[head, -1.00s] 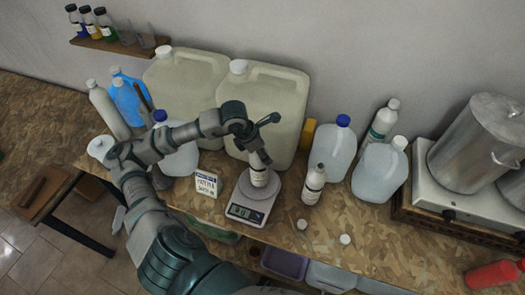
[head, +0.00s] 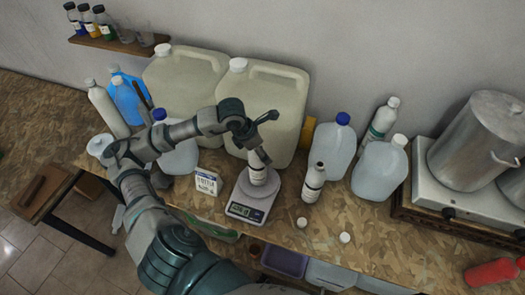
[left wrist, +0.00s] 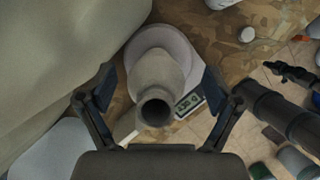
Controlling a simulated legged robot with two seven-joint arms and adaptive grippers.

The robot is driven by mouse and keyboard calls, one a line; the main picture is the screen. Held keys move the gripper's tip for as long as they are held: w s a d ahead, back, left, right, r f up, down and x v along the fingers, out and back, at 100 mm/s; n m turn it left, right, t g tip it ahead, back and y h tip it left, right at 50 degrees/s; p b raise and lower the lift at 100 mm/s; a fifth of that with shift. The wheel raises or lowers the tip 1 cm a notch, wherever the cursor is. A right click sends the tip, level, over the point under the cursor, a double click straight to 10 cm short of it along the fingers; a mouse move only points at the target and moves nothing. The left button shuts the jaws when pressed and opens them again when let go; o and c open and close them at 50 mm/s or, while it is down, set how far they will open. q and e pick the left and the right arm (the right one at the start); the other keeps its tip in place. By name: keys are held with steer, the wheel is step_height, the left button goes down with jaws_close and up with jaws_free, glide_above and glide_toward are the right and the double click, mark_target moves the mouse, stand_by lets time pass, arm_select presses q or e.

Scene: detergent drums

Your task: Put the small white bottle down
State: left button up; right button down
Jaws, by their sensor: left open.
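The small white bottle (head: 257,175) with a dark-printed label stands on the scale (head: 240,193), which has a lit display. In the left wrist view its open grey neck (left wrist: 155,108) faces the camera, over the round scale plate (left wrist: 139,53). My left gripper (head: 260,151) is at the bottle's top in the head view. In the left wrist view its fingers (left wrist: 158,88) are spread, one on each side of the bottle with gaps. My right gripper (left wrist: 288,72) appears at the right of the left wrist view, dark and small; its opening is unclear.
A similar uncapped bottle (head: 313,183) stands right of the scale, with two loose white caps (head: 303,222) in front. A label card (head: 207,182) stands to the left. Large beige drums (head: 262,105) stand close behind. Clear jugs (head: 379,171) and a steel pot (head: 480,140) are at right.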

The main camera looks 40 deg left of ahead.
arm_select(q)
steer(key=v, duration=1)
steer(key=shift+s+r+b, duration=0.3)
steer(key=shift+a, duration=0.15)
